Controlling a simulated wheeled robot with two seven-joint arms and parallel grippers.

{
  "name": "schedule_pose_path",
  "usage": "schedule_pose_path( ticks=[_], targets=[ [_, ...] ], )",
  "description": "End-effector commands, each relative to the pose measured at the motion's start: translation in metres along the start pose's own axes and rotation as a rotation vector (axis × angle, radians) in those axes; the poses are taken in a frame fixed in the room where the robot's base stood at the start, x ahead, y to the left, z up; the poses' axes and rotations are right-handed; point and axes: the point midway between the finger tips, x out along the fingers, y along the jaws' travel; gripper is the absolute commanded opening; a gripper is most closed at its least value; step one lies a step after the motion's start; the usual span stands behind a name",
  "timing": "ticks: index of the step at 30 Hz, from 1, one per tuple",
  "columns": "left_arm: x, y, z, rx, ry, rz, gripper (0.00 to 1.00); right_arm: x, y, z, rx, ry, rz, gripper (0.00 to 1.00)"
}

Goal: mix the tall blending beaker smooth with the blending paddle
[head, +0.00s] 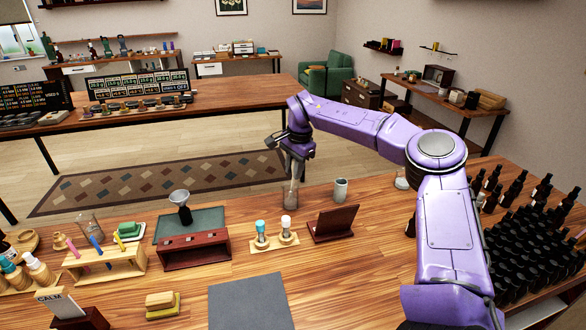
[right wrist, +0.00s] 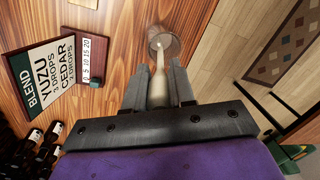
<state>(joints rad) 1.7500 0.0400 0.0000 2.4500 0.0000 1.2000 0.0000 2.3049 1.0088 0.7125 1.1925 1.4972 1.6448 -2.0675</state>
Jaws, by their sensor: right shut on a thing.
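My right gripper (head: 294,158) is shut on the blending paddle and hangs over the wooden table. In the right wrist view the jaws (right wrist: 160,88) close on the pale paddle handle (right wrist: 158,66), which runs down to the beaker. The tall blending beaker (head: 290,197) is clear glass and stands upright at the table's far edge; its round mouth (right wrist: 175,42) shows in the right wrist view. The paddle's lower end appears inside the mouth; its depth is unclear. The contents are too small to judge. My left gripper is not in view.
A grey cup (head: 341,188) stands right of the beaker. Two droppers sit in a wooden holder (head: 274,243). A recipe card (right wrist: 53,76) reads yuzu 3 drops, cedar 2 drops. Dark bottles (head: 535,240) crowd the right side. A grey mat (head: 249,302) lies bare in front.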

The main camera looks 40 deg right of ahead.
Motion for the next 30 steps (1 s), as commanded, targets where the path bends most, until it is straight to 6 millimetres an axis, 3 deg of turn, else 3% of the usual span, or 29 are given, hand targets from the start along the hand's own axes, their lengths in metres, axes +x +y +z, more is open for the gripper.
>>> schedule_pose_path(
  ticks=[1,16,30],
  targets=[
    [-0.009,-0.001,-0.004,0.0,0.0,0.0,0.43,-0.01,-0.001,0.0,0.0,0.0,0.0,0.0],
    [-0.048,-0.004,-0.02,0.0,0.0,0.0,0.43,-0.056,-0.001,0.0,0.0,0.001,0.0,0.0],
    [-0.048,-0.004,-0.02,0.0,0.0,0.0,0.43,-0.056,0.0,0.0,0.0,0.001,0.0,0.0]
  ],
)
